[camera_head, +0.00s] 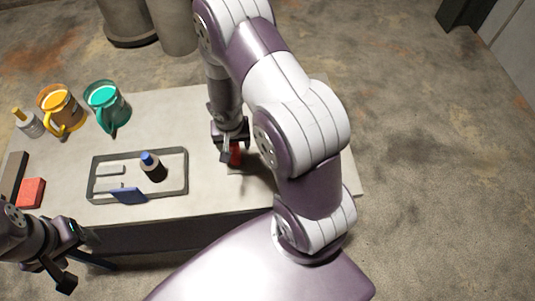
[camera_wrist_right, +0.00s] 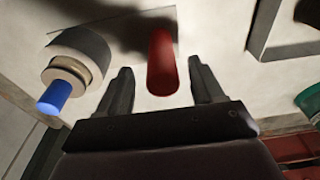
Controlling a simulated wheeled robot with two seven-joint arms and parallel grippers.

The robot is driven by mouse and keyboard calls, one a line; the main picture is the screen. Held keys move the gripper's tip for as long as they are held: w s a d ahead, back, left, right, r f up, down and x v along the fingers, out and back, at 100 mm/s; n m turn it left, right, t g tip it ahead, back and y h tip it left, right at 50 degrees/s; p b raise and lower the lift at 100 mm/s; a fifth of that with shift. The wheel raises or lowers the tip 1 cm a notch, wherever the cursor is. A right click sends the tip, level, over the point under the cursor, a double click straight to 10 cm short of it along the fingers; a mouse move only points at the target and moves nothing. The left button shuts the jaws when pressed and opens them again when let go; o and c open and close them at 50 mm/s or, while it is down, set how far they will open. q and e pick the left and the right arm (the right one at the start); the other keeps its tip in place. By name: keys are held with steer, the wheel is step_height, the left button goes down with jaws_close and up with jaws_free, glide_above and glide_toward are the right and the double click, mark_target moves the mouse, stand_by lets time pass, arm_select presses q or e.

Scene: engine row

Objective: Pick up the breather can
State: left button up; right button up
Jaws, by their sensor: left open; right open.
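A red cylinder (camera_wrist_right: 162,62), perhaps the breather can, stands between the spread fingers of my right gripper (camera_wrist_right: 160,68) in the right wrist view. The fingers flank it, one on each side; I cannot tell whether they touch it. In the head view the red cylinder (camera_head: 236,153) shows partly behind my right gripper (camera_head: 230,146), which is low over the right part of the table. My left gripper (camera_head: 80,256) is open and empty at the lower left, off the table's front edge.
A dark-rimmed tray (camera_head: 188,172) holds a blue-capped bottle (camera_head: 152,166) and flat pieces. Orange (camera_head: 60,107) and green (camera_head: 106,104) mugs stand at the back left; a red block (camera_head: 31,193) lies at left.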

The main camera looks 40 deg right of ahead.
steer(key=f, duration=0.3)
steer(key=f+b, duration=0.1)
steer(key=f, duration=0.1)
steer(key=shift+w+d, duration=0.1)
steer(key=shift+w, duration=0.3)
steer(key=shift+r, duration=0.1)
steer(key=shift+c, duration=0.3)
steer(key=shift+s, duration=0.1)
steer(key=c, duration=1)
jaws_close()
steer(key=shift+r, duration=0.15)
